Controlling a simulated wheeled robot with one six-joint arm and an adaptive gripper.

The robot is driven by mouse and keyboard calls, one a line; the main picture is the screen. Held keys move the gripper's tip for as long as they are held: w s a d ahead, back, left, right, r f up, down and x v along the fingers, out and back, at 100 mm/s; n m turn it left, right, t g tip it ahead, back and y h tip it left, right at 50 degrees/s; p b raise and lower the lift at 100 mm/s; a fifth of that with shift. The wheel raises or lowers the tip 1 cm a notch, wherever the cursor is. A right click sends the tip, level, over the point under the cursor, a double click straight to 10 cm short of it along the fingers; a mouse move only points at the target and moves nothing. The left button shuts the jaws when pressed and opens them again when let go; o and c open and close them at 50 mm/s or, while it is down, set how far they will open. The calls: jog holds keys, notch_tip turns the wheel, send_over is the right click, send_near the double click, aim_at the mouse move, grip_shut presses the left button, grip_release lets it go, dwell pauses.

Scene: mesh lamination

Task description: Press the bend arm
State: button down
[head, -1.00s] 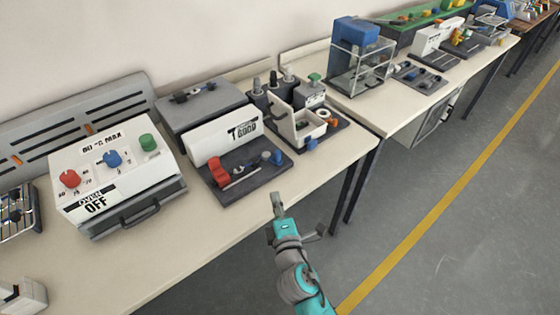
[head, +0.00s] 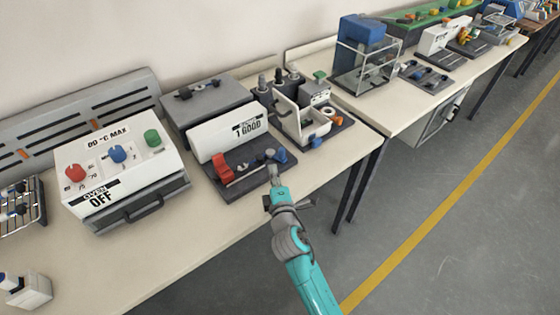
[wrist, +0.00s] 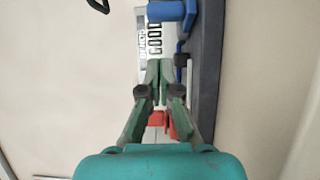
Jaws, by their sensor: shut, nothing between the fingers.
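A blue part (head: 280,155), apparently the bend arm, is at the right end; blue also shows at the top of the wrist view (wrist: 168,11). My gripper (head: 274,172) is shut and empty, at the front right edge of the base, close to the blue part. Whether it touches cannot be told. In the wrist view its fingers (wrist: 158,66) partly hide the red clamp.
A white oven (head: 120,165) marked OFF stands to the left. A station with a white tray (head: 318,128) is close on the right. A glass-sided box (head: 365,65) stands farther right.

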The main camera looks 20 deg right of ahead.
jog(key=shift+w+d, duration=1.7)
jog(key=shift+w, duration=0.15)
